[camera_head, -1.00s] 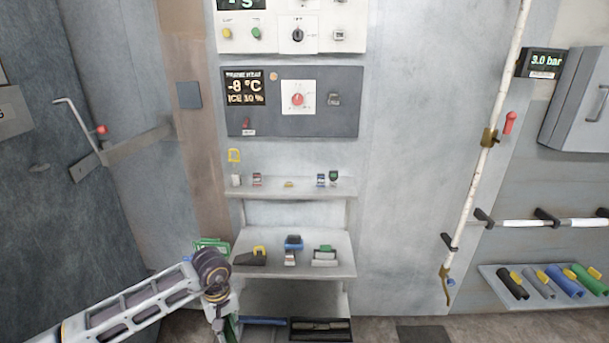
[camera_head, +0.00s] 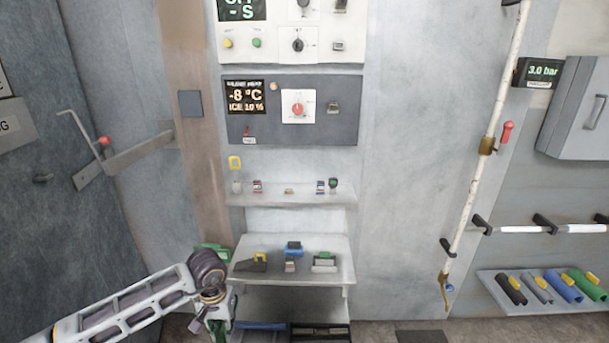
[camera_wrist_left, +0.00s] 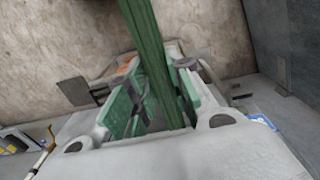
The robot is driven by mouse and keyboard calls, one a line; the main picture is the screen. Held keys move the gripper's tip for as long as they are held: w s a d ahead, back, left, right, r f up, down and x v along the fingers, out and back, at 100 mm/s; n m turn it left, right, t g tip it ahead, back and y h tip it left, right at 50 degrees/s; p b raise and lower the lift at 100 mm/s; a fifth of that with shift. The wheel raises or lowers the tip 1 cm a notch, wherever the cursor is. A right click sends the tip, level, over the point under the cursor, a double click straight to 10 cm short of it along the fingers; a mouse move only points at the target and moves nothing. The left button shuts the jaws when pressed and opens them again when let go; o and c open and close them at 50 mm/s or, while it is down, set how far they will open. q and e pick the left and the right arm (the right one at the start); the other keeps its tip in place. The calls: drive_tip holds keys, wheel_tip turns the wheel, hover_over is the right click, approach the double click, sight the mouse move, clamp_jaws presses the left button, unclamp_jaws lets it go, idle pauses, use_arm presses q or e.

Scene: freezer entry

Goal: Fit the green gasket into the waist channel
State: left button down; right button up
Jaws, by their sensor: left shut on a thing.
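My left gripper (camera_head: 216,325) hangs at the lower left of the shelves in the head view, partly hidden by its own wrist. In the left wrist view, the gripper (camera_wrist_left: 158,95) is shut on the green gasket (camera_wrist_left: 150,40), a long dark green strip running up between its pale green finger pads. Part of the green gasket (camera_head: 212,250) shows behind my left wrist in the head view, beside the middle shelf. I cannot make out which part of the scene is the waist channel. My right gripper is out of view.
The middle shelf (camera_head: 300,272) bears several small tools close to my left arm, with an upper shelf (camera_head: 300,200) above it. A barred door (camera_head: 80,230) stands at the left. A rack (camera_head: 535,302) with coloured rolls is at the right.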

use_arm(q)
drive_tip(key=s+f, duration=0.4)
drive_tip(key=f, duration=1.1)
drive_tip(key=shift+a, duration=0.1)
